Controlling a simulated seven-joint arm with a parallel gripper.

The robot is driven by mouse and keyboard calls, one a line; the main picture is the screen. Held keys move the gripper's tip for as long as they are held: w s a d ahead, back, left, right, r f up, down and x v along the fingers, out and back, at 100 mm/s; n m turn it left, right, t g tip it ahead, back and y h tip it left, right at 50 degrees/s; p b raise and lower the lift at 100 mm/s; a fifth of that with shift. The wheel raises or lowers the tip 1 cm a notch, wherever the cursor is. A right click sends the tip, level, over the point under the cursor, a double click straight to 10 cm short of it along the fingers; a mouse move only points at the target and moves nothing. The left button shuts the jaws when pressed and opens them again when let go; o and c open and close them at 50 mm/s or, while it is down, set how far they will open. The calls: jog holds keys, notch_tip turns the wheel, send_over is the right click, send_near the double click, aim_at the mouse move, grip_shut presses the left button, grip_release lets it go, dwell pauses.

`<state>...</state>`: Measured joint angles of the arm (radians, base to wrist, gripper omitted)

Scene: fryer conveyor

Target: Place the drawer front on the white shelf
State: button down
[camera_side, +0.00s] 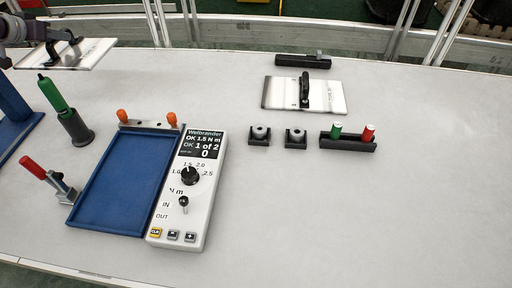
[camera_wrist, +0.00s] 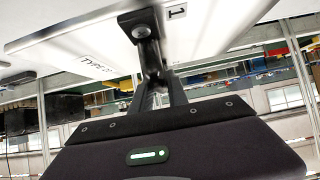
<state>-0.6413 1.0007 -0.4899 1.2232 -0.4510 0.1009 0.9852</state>
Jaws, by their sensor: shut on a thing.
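A white drawer front (camera_side: 85,55) with a black handle is held up at the upper left of the side view. My gripper (camera_side: 58,48) is shut on its handle. A second white panel (camera_side: 325,95) with a black handle lies on the table at the back, right of centre. I cannot make out a white shelf in either view.
A blue tray (camera_side: 90,220) with orange-knobbed clamps sits beside a white torque meter (camera_side: 160,230). A green-handled tool (camera_side: 52,95) stands in a dark holder, near a red-handled clamp (camera_side: 35,168). Black fixtures (camera_side: 350,146) stand centre right. The table's right side is clear.

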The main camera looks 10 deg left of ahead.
aim_at(69, 51)
notch_tip(69, 51, up, 4)
jog(key=shift+f, duration=0.2)
jog(key=shift+d+r, duration=0.15)
jog(key=shift+d, duration=0.45)
jog(key=s+d+f+m+g+h, duration=0.1)
jog(key=s+d+m+h, duration=0.15)
jog(key=d, duration=0.95)
jog(key=s+d+f+m+g+h, duration=0.1)
jog(key=s+d+m+h, duration=0.15)
jog(key=d, duration=0.95)
jog(key=s+d+f+m+g+h, duration=0.1)
jog(key=s+d+m+h, duration=0.15)
jog(key=d, duration=0.95)
jog(key=s+d+r+m+g+h, duration=0.2)
jog(key=s+d+m+g, duration=0.25)
jog(key=s+d, duration=0.9)
jog(key=s+d+r+m+g+h, duration=0.15)
jog(key=s+d+m+g, duration=0.35)
jog(key=s+d, duration=0.9)
jog(key=shift+m+t, duration=0.5)
jog(key=shift+t, duration=0.15)
jog(key=f, duration=1.4)
jog(key=s+a+f, duration=0.1)
jog(key=f, duration=0.6)
jog(key=shift+f, duration=0.25)
jog(key=shift+f, duration=0.1)
